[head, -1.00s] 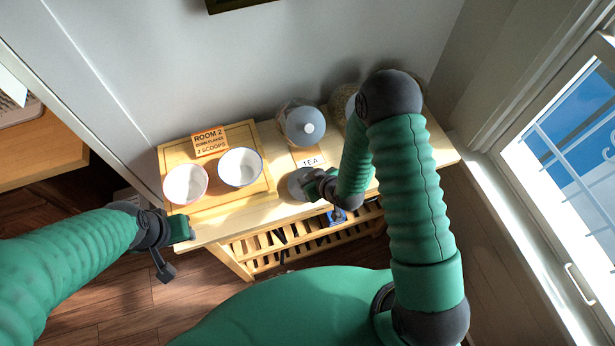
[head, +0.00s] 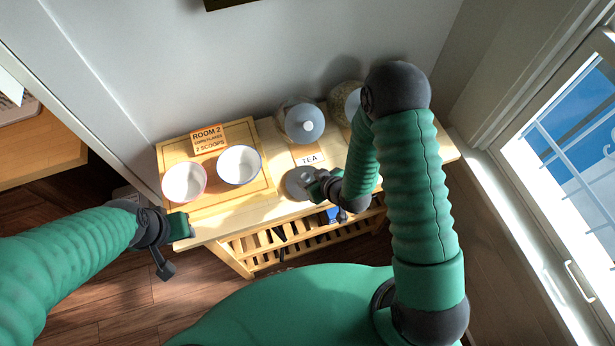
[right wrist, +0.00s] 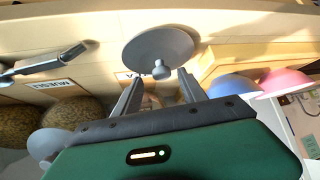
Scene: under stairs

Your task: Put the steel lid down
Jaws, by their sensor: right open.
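The steel lid (head: 299,183) is a grey disc with a small knob, lying on the wooden table near its front edge. It also shows in the right wrist view (right wrist: 150,45), its knob facing my gripper. My right gripper (head: 314,186) is just to the right of the lid. In the right wrist view its two fingers (right wrist: 160,84) are apart, with the knob just beyond the tips and nothing held. My left gripper (head: 184,229) is at the table's left front corner, away from the lid; its fingers are not clear.
A glass jar (head: 287,108) with a grey lid stands behind the TEA card (head: 310,160). Another jar (head: 341,95) is partly hidden by my right arm. A pink-rimmed bowl (head: 184,183) and a blue-rimmed bowl (head: 239,166) stand on a wooden board (head: 221,203) at left.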

